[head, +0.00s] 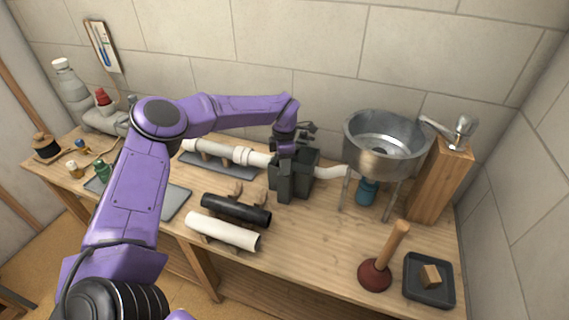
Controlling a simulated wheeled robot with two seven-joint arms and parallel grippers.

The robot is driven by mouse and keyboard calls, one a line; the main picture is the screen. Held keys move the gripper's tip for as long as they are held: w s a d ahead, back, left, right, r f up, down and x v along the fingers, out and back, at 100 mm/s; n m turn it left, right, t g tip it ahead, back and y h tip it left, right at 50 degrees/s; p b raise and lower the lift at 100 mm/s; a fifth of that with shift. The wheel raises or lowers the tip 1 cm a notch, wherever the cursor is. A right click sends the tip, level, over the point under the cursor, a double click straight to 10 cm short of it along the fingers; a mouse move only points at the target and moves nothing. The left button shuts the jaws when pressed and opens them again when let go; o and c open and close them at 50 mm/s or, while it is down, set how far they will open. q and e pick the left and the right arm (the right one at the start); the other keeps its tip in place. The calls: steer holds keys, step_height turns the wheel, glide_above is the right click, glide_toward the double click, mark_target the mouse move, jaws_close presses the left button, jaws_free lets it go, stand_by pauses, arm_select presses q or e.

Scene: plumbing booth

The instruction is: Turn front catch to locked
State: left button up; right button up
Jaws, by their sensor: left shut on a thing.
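My left arm reaches across the bench, and my left gripper (288,155) points down at the dark grey-green block (306,178) on the white pipe line. The gripper is shut at the near side of this block, where the front catch would be. The gripper and wrist hide the catch, so I cannot tell its angle or whether it is locked. My right gripper is not in view.
White pipe (213,150) lies behind on a grey rack. A black pipe (236,209) and a white pipe (222,231) lie in front. Right are a metal basin (384,160), wooden post (440,180), plunger (375,274) and dark tray (429,298).

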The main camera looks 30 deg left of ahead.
arm_select(q)
steer(key=shift+w+a+r, duration=0.1)
stand_by(0.3)
steer(key=o, duration=1.1)
steer(key=shift+c, duration=0.2)
steer(key=shift+r, duration=0.3)
step_height(320, 180, up, 10)
steer(key=b, duration=0.2)
steer(key=shift+a+f, duration=0.1)
